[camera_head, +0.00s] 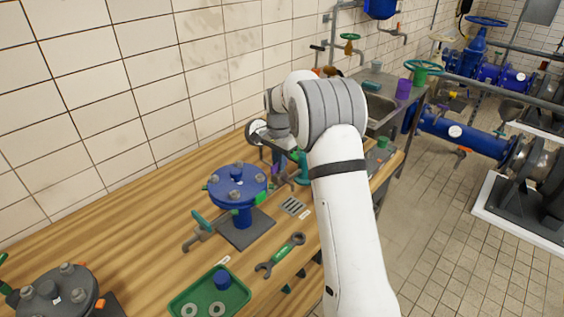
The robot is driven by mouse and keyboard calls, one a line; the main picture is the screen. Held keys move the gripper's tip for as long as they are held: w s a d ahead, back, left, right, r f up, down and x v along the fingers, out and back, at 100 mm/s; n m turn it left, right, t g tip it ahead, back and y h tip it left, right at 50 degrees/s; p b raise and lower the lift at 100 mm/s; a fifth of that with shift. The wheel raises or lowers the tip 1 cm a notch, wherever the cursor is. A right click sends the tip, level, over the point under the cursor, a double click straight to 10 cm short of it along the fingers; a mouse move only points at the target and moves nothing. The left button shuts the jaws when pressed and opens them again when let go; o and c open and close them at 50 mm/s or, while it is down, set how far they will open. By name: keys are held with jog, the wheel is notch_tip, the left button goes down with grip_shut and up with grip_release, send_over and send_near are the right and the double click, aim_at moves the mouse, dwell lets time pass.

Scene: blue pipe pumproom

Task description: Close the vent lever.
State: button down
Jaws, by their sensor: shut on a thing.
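My arm reaches over the wooden bench, and my gripper (279,160) is low behind the blue flanged vessel. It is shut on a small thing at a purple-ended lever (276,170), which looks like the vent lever. The fingertips and most of the lever are too small and partly hidden to tell its exact angle. A small brownish fitting (281,181) shows just below it. The blue flanged vessel (238,180) stands upright on a dark square base, left of my gripper. A teal-handled tap (201,222) sticks out at its left.
A teal stand (304,168) is close right of my gripper. A wrench (280,254), a grate (293,206) and a green tray (183,299) lie in front. A dark flanged part (55,296) is at lower left. The bench's left back is clear; a sink (380,109) is behind.

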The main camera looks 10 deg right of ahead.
jog(key=shift+w+r+m, duration=0.2)
jog(key=shift+r+m, duration=0.05)
jog(key=shift+m, duration=0.15)
jog(key=c, duration=1.5)
grip_release()
jog(key=shift+f, duration=0.15)
jog(key=shift+r+b, duration=0.6)
jog(key=shift+r, duration=3.25)
jog(key=shift+s+r, duration=0.1)
jog(key=shift+s, duration=0.05)
